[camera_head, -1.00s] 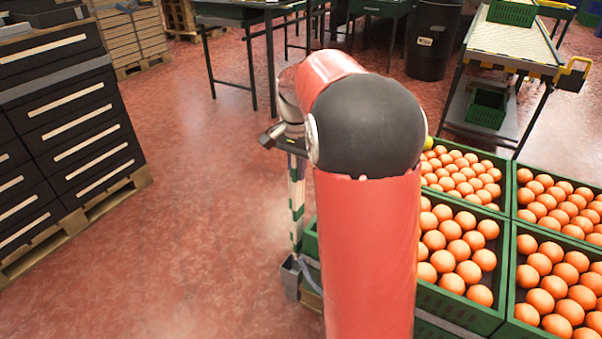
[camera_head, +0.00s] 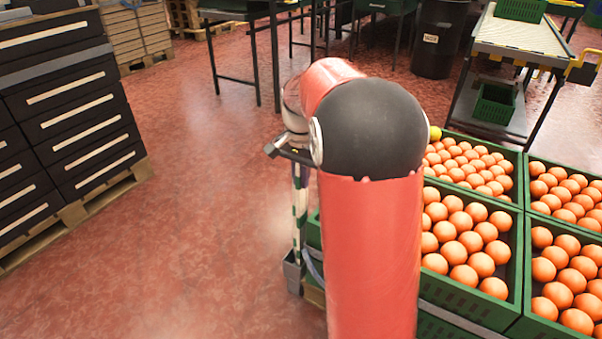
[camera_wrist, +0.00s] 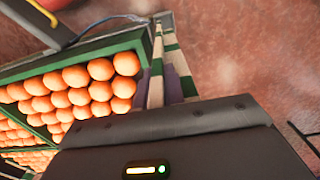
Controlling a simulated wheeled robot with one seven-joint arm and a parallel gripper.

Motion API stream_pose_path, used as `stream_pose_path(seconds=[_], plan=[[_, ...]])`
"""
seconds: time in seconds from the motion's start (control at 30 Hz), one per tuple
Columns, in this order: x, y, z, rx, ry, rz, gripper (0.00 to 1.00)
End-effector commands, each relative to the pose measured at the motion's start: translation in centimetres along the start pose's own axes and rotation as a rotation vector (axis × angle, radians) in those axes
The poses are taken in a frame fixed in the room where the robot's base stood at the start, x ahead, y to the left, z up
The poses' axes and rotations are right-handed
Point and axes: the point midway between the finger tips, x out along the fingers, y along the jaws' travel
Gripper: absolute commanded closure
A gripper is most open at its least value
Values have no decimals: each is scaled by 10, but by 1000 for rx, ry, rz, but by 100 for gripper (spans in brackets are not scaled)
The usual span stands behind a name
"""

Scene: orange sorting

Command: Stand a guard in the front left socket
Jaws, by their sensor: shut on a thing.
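A guard, a long strip with green and white bands (camera_head: 299,215), hangs upright below my gripper (camera_head: 298,168) at the left of the orange crates. My gripper is shut on its upper part; my arm hides some of the grip. In the wrist view the guard (camera_wrist: 172,60) runs away from my gripper (camera_wrist: 160,90) along the crate corner. A grey socket (camera_head: 292,274) stands low at the stack's near left corner. The guard's lower end is at or just above the socket's mouth; I cannot tell whether it is inside.
Green crates of oranges (camera_head: 470,303) stand close on the right, also in the wrist view (camera_wrist: 95,47). A dark drawer cabinet (camera_head: 75,110) on a pallet is at the left. Red floor between them is clear. Tables and a black bin (camera_head: 436,40) stand behind.

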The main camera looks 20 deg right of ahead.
Motion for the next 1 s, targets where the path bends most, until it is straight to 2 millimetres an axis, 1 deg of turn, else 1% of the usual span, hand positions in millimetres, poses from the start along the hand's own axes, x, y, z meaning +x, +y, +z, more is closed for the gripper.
stream_pose_path(seconds=[0.03,0.6,0.8,1.0], plan=[[6,0,0,0,0,0,100],[46,0,0,-1,1,0,100],[59,0,0,-1,0,0,100],[67,0,0,-1,1,-1,100]])
